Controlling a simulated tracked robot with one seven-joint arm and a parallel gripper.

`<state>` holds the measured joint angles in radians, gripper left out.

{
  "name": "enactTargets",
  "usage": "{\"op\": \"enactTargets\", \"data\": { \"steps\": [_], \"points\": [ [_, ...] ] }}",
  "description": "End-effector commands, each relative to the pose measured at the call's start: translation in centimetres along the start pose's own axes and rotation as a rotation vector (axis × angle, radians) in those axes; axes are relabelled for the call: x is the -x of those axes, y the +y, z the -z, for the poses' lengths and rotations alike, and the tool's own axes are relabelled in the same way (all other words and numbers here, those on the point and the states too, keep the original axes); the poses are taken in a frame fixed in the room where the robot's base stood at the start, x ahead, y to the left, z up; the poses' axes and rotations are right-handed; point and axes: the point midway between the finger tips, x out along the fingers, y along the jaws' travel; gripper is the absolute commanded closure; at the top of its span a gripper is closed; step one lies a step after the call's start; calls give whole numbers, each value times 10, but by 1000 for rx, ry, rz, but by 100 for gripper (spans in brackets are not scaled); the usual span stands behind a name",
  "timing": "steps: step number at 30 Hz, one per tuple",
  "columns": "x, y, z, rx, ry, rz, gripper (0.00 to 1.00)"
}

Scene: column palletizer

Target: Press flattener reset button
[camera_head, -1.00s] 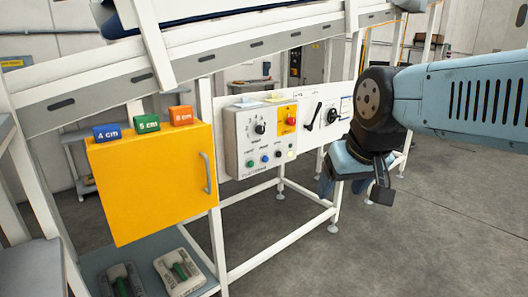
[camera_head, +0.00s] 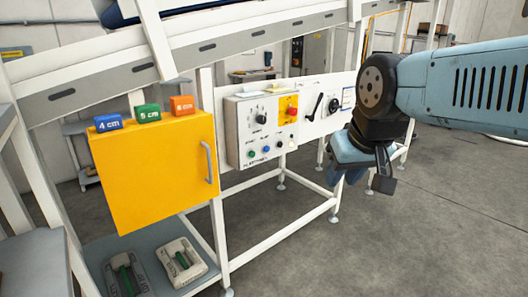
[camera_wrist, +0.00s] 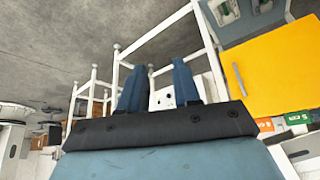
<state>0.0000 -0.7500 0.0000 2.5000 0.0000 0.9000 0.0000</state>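A light grey control box (camera_head: 238,137) hangs on the white panel. It carries a black knob (camera_head: 261,121), a red button on a yellow plate (camera_head: 291,110), and a lower row with a green button (camera_head: 251,153), a blue button (camera_head: 265,149), a black button (camera_head: 279,144) and a white button (camera_head: 291,140). The labels are too small to read surely, so I cannot tell which one is reset. My gripper (camera_head: 358,172) is right of the box, apart from it.
A yellow cabinet (camera_head: 155,180) with a handle stands left of the box, with blue, green and orange size blocks on top. A black lever and dial (camera_head: 334,104) sit right of the box. White frame legs (camera_head: 333,190) stand below. The grey floor in front is clear.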

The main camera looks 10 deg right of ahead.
Motion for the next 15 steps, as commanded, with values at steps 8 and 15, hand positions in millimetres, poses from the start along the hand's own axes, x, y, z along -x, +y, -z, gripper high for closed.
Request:
{"op": "enactTargets", "data": {
  "steps": [8, 15],
  "points": [
    [0, 0, 0, 0, 0, 0, 95],
    [0, 0, 0, 0, 0, 0, 100]
  ]
}}
